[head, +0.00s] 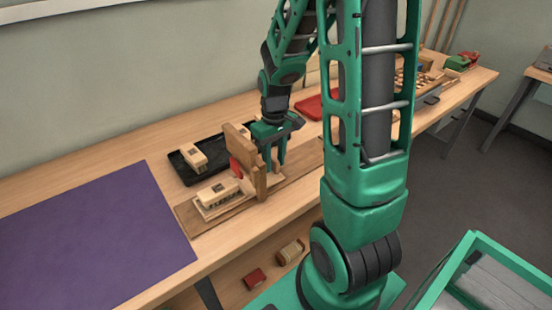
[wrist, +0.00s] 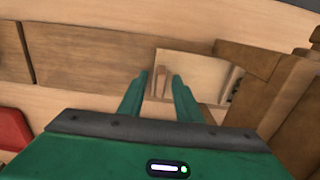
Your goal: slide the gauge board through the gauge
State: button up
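The gauge (head: 259,180) is an upright wooden frame on a brown plank, with a red part at its opening; its brown wood fills the right of the wrist view (wrist: 288,100). A pale board with a small upright wooden handle (wrist: 162,82), which looks like the gauge board (wrist: 205,68), lies beside the gauge in the wrist view. My gripper (wrist: 161,80) is just right of the gauge in the head view (head: 274,168), pointing down. Its fingers are apart on either side of the handle, with gaps showing. Whether they are low enough to surround it is unclear.
A pale block on a board (head: 219,195) sits left of the gauge on the plank (head: 190,216). A black tray (head: 181,168) holding another pale block is behind. A purple mat (head: 90,240) covers the bench's left. A red item (head: 310,108) lies behind my arm.

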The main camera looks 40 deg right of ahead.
notch_tip(320, 180, up, 11)
jog(key=shift+f, duration=0.15)
jog(key=shift+c, duration=0.3)
